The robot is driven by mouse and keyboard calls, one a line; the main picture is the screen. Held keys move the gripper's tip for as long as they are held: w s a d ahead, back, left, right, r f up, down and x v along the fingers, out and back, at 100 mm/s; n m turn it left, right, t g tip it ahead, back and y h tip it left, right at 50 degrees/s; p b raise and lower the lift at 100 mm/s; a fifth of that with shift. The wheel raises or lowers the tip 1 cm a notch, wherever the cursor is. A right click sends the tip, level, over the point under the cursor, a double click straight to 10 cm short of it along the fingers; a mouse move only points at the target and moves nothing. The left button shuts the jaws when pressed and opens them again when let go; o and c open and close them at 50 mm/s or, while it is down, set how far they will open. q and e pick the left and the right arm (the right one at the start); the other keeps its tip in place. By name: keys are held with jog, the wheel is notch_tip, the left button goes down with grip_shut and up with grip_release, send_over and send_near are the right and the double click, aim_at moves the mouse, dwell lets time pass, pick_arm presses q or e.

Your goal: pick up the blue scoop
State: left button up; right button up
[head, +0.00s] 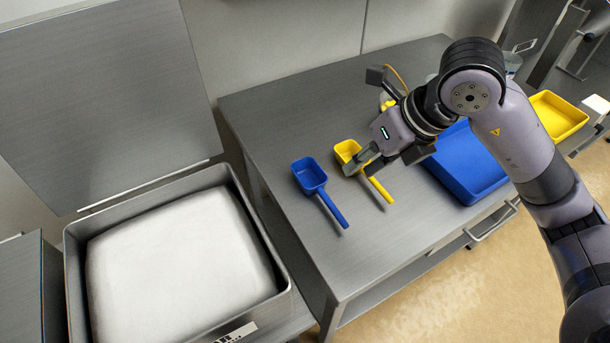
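The blue scoop (309,175) lies on the grey metal table, its bowl toward the back and its handle pointing to the front right. A yellow scoop (347,151) lies just right of it, with its handle running the same way. My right gripper (366,118) is above the table, to the right of the blue scoop and over the yellow one. Its fingers are spread apart with nothing seen between them. One finger covers part of the yellow scoop. The blue scoop is fully visible and apart from the gripper. My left gripper is not in view.
The metal table (285,115) has free room around the blue scoop. A blue tray (468,165) and a yellow tray (558,116) are at the right, partly behind my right arm. An open-lidded metal bin (70,265) with white contents stands at the left.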

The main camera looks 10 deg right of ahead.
jog(key=p, duration=0.2)
send_over(326, 195)
jog(key=s+d, duration=0.2)
jog(key=f, duration=1.1)
jog(key=shift+w+a, duration=0.15)
jog(key=shift+a, duration=0.1)
jog(key=shift+w+a+f, duration=0.1)
jog(key=shift+f, duration=0.4)
jog(key=p+x, duration=0.1)
jog(key=x, duration=0.3)
jog(key=shift+w+f, duration=0.1)
jog(key=shift+f, duration=0.05)
jog(key=shift+c, duration=0.4)
grip_shut()
